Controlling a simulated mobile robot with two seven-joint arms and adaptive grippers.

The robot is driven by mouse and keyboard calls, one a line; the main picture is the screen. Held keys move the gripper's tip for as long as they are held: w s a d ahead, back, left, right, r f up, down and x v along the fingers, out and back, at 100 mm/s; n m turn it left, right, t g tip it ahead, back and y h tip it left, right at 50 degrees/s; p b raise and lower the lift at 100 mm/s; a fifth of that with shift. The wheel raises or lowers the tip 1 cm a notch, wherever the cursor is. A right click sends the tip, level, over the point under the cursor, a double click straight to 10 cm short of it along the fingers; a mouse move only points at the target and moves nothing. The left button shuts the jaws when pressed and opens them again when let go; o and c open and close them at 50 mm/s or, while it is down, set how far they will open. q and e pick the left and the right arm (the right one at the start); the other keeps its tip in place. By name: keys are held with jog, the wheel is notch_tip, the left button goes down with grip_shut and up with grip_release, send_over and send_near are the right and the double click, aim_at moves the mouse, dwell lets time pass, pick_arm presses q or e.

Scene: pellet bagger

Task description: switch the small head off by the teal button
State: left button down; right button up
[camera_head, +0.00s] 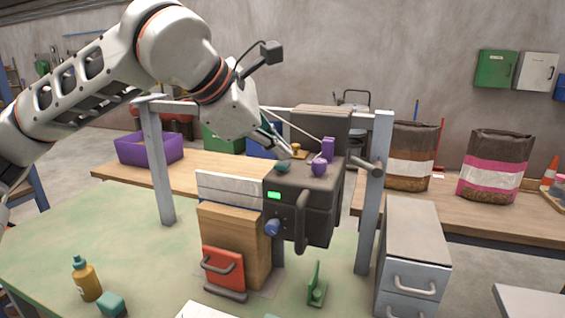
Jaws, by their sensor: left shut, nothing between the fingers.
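The dark boxy machine head (318,205) hangs at the middle of a grey frame, with a small green lit display (274,195) on its front. The round teal button (283,167) sits on its top at the front left. A purple knob (319,167) and an orange-yellow knob (296,148) stand on the top too. My left gripper (286,152) comes in from the upper left, shut and empty. Its tips are just above and behind the teal button in the picture; I cannot tell whether they touch anything. My right gripper is not in view.
The grey frame (158,165) has posts on both sides of the head. A bottle (87,280) stands front left. Grey drawers (408,265) stand right.

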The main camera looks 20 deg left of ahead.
aim_at(279, 164)
pick_arm(q)
jog(key=shift+f, duration=0.45)
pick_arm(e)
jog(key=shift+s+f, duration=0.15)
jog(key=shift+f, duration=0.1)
pick_arm(q)
jog(key=shift+r, duration=0.15)
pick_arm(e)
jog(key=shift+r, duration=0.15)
pick_arm(q)
jog(key=shift+r+p, duration=0.55)
jog(key=shift+r, duration=0.3)
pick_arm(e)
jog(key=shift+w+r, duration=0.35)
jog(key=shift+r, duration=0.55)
pick_arm(q)
notch_tip(279, 164, up, 2)
jog(key=shift+r+p, duration=0.1)
jog(key=shift+p, duration=0.65)
notch_tip(279, 164, up, 4)
jog(key=p, duration=0.3)
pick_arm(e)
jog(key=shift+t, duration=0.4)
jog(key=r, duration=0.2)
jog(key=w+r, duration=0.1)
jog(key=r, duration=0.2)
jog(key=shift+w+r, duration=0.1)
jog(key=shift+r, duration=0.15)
